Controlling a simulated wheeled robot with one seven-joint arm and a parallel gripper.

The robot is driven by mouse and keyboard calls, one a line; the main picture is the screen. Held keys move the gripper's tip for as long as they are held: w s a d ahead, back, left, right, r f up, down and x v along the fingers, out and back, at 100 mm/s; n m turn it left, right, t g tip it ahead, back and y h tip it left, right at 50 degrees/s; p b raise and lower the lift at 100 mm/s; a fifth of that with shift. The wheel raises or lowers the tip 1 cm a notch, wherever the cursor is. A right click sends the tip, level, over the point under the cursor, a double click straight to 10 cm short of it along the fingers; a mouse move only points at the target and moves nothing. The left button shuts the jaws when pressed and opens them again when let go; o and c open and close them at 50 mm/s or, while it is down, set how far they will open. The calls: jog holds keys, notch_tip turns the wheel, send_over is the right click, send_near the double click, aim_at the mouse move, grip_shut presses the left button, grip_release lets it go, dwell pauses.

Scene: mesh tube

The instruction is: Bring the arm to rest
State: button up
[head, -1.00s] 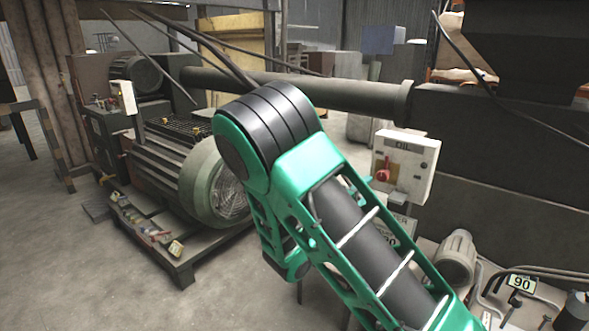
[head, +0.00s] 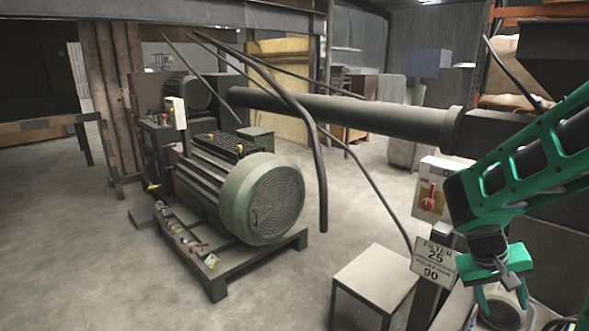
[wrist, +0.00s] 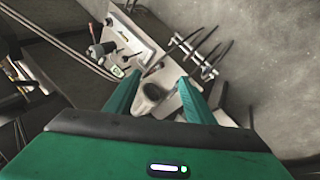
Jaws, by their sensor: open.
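My gripper (head: 503,304) is at the right of the head view, at the end of my green and black arm. It points down, with its two green fingers apart. In the wrist view my gripper (wrist: 157,98) also shows its fingers spread, with nothing held between them. Below and beyond the fingers is a pale grey rounded fitting (wrist: 153,92) on a light bench. How far the fingertips are above it I cannot tell.
A green motor (head: 262,198) stands on a pallet at the left. A small table (head: 376,275) and a filter sign (head: 433,262) are left of my gripper. A white box with a red knob (head: 430,190) is behind it. Dark hoses hang mid-picture; open floor lies front left.

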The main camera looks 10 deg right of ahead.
jog(key=s+a+r+y, duration=0.2)
jog(key=s+a+y, duration=0.1)
jog(key=s, duration=0.3)
jog(key=s+a+r+m+y, duration=0.1)
jog(key=s+a+r+y, duration=0.2)
jog(key=s+a, duration=0.3)
jog(key=shift+s+a+m+t, duration=0.25)
jog(key=shift+s+m+t, duration=0.05)
jog(key=shift+s, duration=0.35)
